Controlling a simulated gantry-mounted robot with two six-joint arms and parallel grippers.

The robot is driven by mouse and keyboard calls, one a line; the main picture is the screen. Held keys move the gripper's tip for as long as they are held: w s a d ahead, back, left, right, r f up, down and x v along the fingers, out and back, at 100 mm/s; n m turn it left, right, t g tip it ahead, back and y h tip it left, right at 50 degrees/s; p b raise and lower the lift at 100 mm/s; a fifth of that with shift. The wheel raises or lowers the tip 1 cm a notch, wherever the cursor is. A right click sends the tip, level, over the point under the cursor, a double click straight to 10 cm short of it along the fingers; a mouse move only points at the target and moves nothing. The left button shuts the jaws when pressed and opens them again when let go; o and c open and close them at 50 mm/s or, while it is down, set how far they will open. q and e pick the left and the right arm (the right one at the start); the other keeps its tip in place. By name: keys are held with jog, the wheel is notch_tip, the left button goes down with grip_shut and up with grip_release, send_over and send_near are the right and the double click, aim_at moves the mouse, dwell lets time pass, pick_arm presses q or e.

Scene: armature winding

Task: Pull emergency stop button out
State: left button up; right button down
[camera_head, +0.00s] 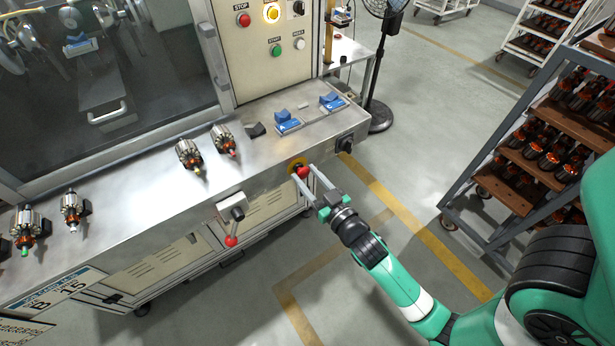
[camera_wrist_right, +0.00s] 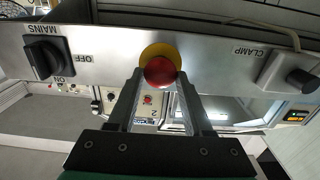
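The emergency stop button (camera_head: 303,171) is a red round knob on a yellow disc, on the front face of the machine's steel bench. In the right wrist view the red knob (camera_wrist_right: 160,71) sits in front of its yellow disc (camera_wrist_right: 160,50). My right gripper (camera_head: 305,175) reaches it from the front, with one finger to each side of the knob. In the wrist view the right gripper (camera_wrist_right: 160,82) is open, its fingertips apart at the knob's edges; I see no clear contact. My left gripper is not in view.
A black MAINS rotary switch (camera_wrist_right: 46,57) and a CLAMP knob (camera_wrist_right: 302,80) flank the button. A red-tipped lever (camera_head: 232,239) hangs on the bench front. Several armatures (camera_head: 190,154) lie on the bench. A rack (camera_head: 520,170) stands right; the floor between is clear.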

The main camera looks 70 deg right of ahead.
jog(key=shift+c, duration=1.7)
grip_release()
jog(key=b+v, duration=0.4)
jog(key=v, duration=0.7)
jog(key=shift+s+a, duration=0.15)
jog(key=shift+a, duration=0.05)
